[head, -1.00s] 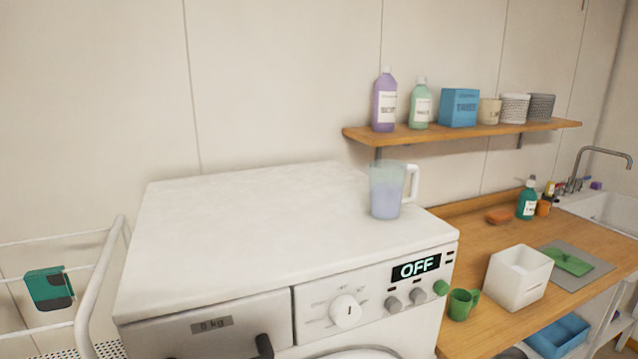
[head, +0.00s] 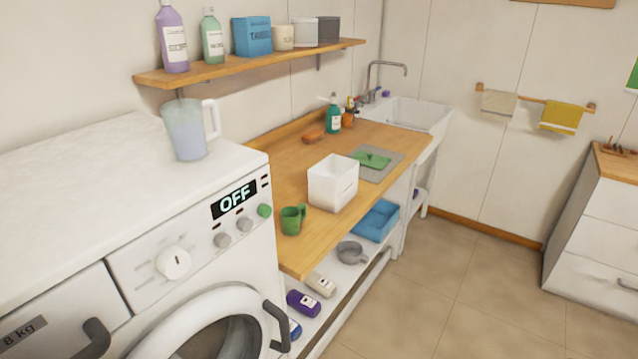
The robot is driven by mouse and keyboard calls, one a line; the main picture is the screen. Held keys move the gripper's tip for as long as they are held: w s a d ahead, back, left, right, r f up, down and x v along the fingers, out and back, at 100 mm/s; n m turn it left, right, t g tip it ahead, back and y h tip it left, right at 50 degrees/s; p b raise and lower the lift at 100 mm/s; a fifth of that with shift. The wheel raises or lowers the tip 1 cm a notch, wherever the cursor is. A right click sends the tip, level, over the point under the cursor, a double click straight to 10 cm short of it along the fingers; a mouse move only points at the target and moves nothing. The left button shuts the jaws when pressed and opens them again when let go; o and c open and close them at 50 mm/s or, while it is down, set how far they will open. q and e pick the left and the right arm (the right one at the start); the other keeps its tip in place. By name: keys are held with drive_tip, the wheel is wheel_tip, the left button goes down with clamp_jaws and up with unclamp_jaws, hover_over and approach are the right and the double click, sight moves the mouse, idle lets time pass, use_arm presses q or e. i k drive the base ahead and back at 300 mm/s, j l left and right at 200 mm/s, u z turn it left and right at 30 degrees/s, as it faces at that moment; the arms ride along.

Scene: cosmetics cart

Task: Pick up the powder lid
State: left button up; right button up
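A flat green piece with a small raised handle (head: 372,160), which looks like the powder lid, lies on a grey mat (head: 392,167) on the wooden counter. An open white box (head: 333,188) stands just in front of it, to its left, and is apart from it. The inside of the box is only partly visible. Neither of my grippers shows in the head view.
A green mug (head: 292,220) stands near the counter's front left corner. A washing machine (head: 130,235) with a measuring jug (head: 186,135) on top is at left. A sink (head: 412,113) lies beyond the counter. The floor (head: 455,265) at right is clear.

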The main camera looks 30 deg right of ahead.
sight(369, 160)
drive_tip(key=z, duration=1.35)
drive_tip(key=i+l+z, duration=0.3)
drive_tip(key=i, duration=0.25)
drive_tip(key=i+l+z, duration=0.3)
drive_tip(key=i, duration=0.25)
drive_tip(key=i+z, duration=0.25)
drive_tip(key=i, duration=0.35)
drive_tip(key=i+u, duration=0.2)
drive_tip(key=i, duration=0.3)
drive_tip(key=i+l+u, duration=0.25)
drive_tip(key=i, duration=0.3)
drive_tip(key=i+l+u, duration=0.2)
drive_tip(key=i, duration=0.3)
